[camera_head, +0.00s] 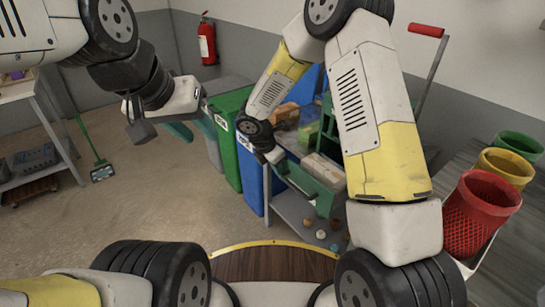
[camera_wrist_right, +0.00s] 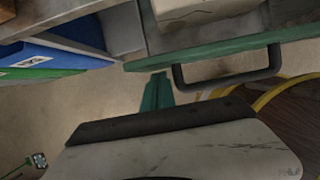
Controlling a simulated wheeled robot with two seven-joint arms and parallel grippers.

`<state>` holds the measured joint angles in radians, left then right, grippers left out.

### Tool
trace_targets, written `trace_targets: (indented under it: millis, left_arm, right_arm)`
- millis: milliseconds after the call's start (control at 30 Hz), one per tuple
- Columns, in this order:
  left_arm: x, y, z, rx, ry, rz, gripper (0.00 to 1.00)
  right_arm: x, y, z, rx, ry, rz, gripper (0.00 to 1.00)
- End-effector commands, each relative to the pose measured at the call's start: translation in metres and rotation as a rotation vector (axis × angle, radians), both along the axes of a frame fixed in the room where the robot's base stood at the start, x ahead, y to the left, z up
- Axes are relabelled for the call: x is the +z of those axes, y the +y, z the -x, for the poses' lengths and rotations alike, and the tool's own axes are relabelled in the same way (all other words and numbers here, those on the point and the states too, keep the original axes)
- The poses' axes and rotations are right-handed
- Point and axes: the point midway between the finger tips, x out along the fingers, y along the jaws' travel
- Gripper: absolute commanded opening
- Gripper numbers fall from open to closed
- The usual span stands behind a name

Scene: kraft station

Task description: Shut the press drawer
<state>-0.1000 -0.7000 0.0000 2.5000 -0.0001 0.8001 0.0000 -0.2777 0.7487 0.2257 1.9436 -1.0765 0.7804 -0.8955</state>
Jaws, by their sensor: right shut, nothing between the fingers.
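The press drawer's green front (camera_head: 326,199) stands pulled out from the green press (camera_head: 328,118), with a pale block (camera_head: 322,171) in the drawer. In the right wrist view, the drawer front (camera_wrist_right: 210,53) runs across the top and its dark handle (camera_wrist_right: 226,80) sticks out. My right gripper (camera_wrist_right: 158,76) is shut and empty, its green fingertips close to the drawer front, left of the handle. I cannot tell whether they touch. My left gripper (camera_head: 193,130) is open and empty, its green fingers apart, well left of the press.
Green (camera_head: 227,150) and blue (camera_head: 250,172) bins stand left of the press table. Red (camera_head: 480,215), yellow (camera_head: 505,165) and green (camera_head: 519,145) baskets stand at the right. Small round items (camera_head: 320,234) lie on the lower shelf. The floor at left is mostly clear.

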Motion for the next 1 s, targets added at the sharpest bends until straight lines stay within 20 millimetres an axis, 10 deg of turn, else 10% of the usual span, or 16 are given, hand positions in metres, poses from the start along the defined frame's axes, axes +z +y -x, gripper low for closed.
trace_targets:
  millis: [433, 1000]
  left_arm:
    - [0.000, 0.000, 0.000, 0.000, 0.000, 0.000, 0.36]
    - [0.000, 0.000, 0.000, 0.000, 0.000, 0.000, 0.36]
  right_arm:
    - [0.000, -0.010, -0.008, -0.003, -0.001, 0.000, 0.00]
    - [0.000, -0.110, -0.086, -0.002, -0.001, 0.000, 0.00]
